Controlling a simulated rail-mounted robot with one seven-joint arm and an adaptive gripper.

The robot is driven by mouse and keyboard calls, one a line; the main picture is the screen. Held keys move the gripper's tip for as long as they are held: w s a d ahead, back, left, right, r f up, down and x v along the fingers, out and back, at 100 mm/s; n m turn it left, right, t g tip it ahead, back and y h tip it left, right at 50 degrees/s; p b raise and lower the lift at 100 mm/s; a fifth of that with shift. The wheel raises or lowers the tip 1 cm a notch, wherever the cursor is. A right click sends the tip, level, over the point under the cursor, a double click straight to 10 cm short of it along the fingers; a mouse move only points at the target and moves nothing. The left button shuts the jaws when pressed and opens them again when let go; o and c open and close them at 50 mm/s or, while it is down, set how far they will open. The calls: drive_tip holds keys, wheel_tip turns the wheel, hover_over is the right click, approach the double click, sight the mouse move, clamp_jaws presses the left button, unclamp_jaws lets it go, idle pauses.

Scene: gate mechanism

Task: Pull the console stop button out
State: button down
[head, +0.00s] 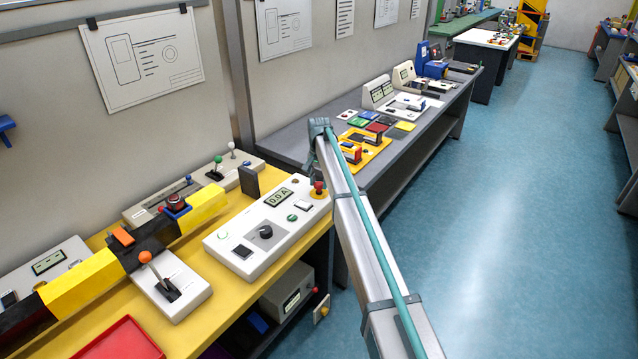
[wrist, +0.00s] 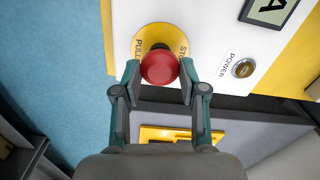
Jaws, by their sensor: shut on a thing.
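The stop button is a red round knob on a yellow disc, at the right end of the white console (head: 255,240) in the head view. In the wrist view the red stop button (wrist: 159,67) is seen from above, with "PULL" and "STOP" lettering on the disc around it. My gripper (wrist: 160,72) has one fingertip on each side of the red knob and is shut on it. In the head view the button (head: 319,187) shows just below the end of my arm. The button's stem is mostly hidden under the knob.
The console also carries a small display (head: 278,197), a dark knob (head: 266,232) and a POWER button (wrist: 243,68). A yellow and black barrier arm (head: 90,280) lies to the left. A lever box (head: 170,290) stands near the console. The blue floor at right is open.

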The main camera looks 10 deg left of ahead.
sight(319, 184)
drive_tip(key=c, duration=0.6)
unclamp_jaws()
drive_tip(key=shift+r, duration=0.15)
wheel_tip(319, 184, up, 12)
